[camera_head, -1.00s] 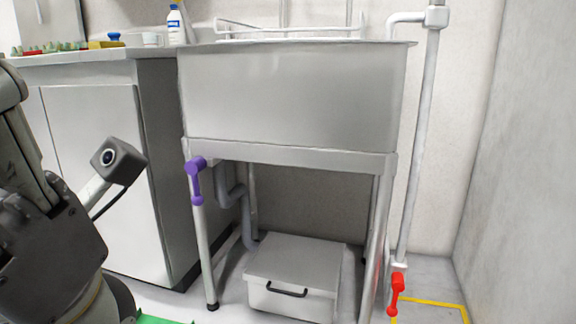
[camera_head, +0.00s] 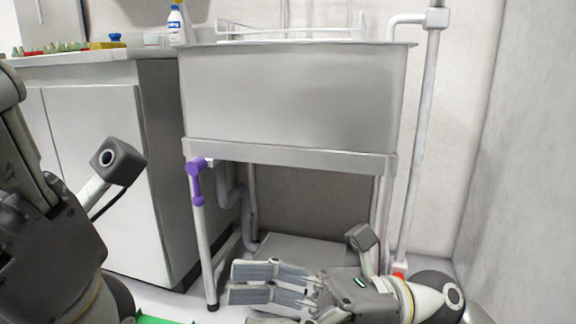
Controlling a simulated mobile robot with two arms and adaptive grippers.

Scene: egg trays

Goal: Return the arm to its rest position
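My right gripper (camera_head: 238,293) is low at the front right, in front of the sink stand. My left gripper (camera_head: 20,140) is large and close at the left edge. Its fingers are cut off by the frame, so their opening is hidden. No held object shows in either.
A metal sink (camera_head: 290,100) on legs stands ahead, with a purple valve handle (camera_head: 195,182) at its left leg. A cabinet (camera_head: 95,170) stands left; a wall pipe (camera_head: 420,130) runs at right.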

